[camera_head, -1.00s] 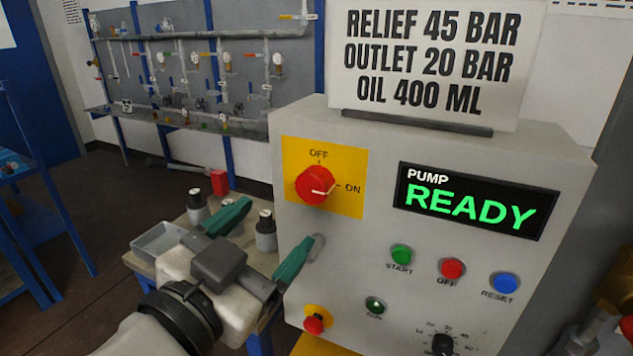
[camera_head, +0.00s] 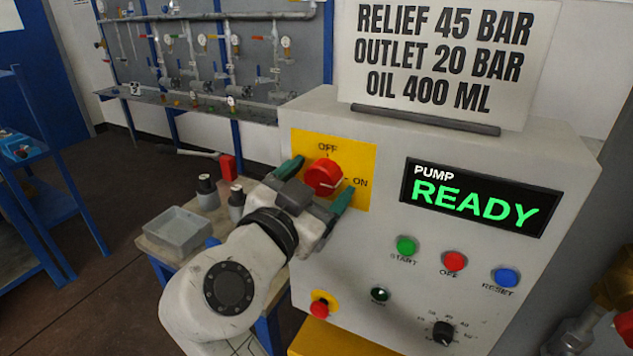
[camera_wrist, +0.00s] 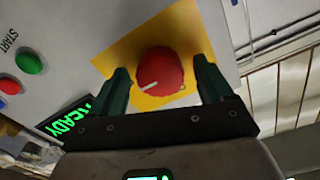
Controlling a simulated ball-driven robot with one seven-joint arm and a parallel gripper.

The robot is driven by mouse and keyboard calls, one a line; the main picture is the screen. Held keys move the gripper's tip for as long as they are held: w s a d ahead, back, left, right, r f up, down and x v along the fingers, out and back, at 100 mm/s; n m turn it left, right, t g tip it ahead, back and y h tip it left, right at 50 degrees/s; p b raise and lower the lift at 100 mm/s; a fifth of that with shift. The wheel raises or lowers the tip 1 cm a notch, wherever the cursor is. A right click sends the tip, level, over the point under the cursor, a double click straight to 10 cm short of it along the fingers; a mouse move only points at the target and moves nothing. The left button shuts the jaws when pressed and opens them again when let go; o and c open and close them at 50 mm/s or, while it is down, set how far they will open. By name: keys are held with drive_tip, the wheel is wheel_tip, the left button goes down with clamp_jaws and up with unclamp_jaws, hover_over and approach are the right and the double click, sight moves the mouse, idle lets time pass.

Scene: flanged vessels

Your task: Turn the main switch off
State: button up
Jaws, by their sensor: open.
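The main switch (camera_head: 323,177) is a red rotary knob on a yellow plate (camera_head: 359,160) marked OFF at the top and ON at the right, on the front of a grey pump cabinet. In the head view its white mark points towards ON. My gripper (camera_head: 318,184) is open, with one green finger on each side of the knob. In the wrist view the red knob (camera_wrist: 160,70) lies between the two open fingers (camera_wrist: 163,85). I cannot tell whether either finger touches it.
The cabinet also carries a green START button (camera_head: 405,246), red OFF button (camera_head: 453,261), blue RESET button (camera_head: 505,281) and a red emergency knob (camera_head: 320,308). The display (camera_head: 478,197) reads PUMP READY. A small table with a grey tray (camera_head: 180,236) and bottles stands at the left.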

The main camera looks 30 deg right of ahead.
drive_tip(key=shift+c, duration=0.2)
drive_tip(key=c, duration=1)
drive_tip(key=shift+n, duration=0.3)
drive_tip(key=n, duration=0.3)
drive_tip(key=shift+r+n+p, duration=0.1)
drive_tip(key=shift+n+p, duration=0.2)
drive_tip(key=shift+p, duration=0.05)
drive_tip(key=n+p, duration=0.2)
drive_tip(key=n, duration=0.2)
drive_tip(key=shift+n, duration=0.3)
drive_tip(key=n+p, duration=0.4)
drive_tip(key=n, duration=0.1)
drive_tip(key=shift+r, duration=0.15)
drive_tip(key=shift+n+p, duration=1.35)
drive_tip(key=shift+n, duration=0.75)
drive_tip(key=shift+a+f, duration=0.1)
drive_tip(key=shift+f, duration=0.1)
